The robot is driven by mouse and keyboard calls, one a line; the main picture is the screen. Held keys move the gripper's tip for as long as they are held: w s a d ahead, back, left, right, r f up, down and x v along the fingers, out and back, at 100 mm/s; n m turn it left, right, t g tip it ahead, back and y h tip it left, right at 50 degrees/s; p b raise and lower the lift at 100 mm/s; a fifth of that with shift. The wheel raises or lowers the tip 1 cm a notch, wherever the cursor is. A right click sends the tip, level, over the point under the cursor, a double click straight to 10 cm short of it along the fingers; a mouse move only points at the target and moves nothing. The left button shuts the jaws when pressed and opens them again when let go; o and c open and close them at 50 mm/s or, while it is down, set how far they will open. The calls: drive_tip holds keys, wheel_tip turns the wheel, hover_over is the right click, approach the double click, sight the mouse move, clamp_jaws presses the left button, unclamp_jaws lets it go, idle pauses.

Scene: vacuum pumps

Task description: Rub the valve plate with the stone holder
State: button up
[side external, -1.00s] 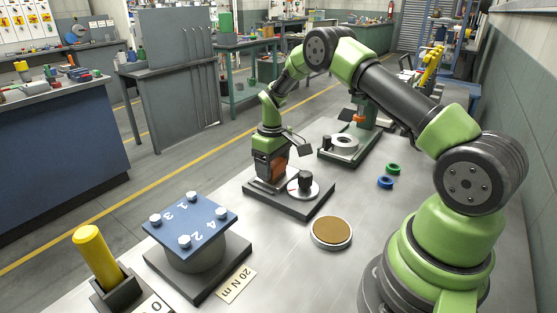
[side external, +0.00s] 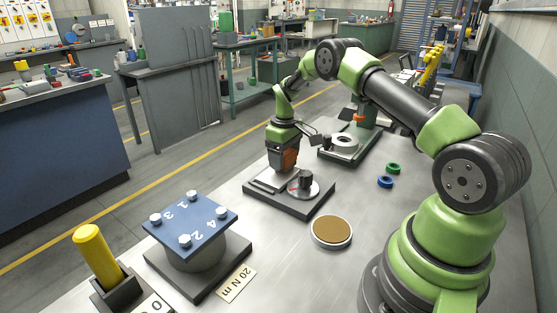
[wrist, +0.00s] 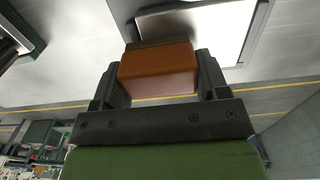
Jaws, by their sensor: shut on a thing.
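My gripper (side external: 285,163) is shut on the stone holder, an orange-brown block (side external: 291,159), in the side view. The wrist view shows the block (wrist: 158,72) between both fingers, with a darker strip along its far edge. Below it is a pale flat plate (side external: 266,183), which I take as the valve plate, on a dark base. It shows bright in the wrist view (wrist: 214,28). The block is over the plate's far part; I cannot tell whether it touches.
A round disc with a black knob (side external: 304,186) is on the same base, close right of my gripper. A brown-topped round pad (side external: 331,231) lies in front. Green (side external: 393,168) and blue (side external: 385,182) rings lie to the right. A blue-topped bolted fixture (side external: 190,223) stands front left.

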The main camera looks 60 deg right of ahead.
drive_tip(key=shift+r, duration=4.1)
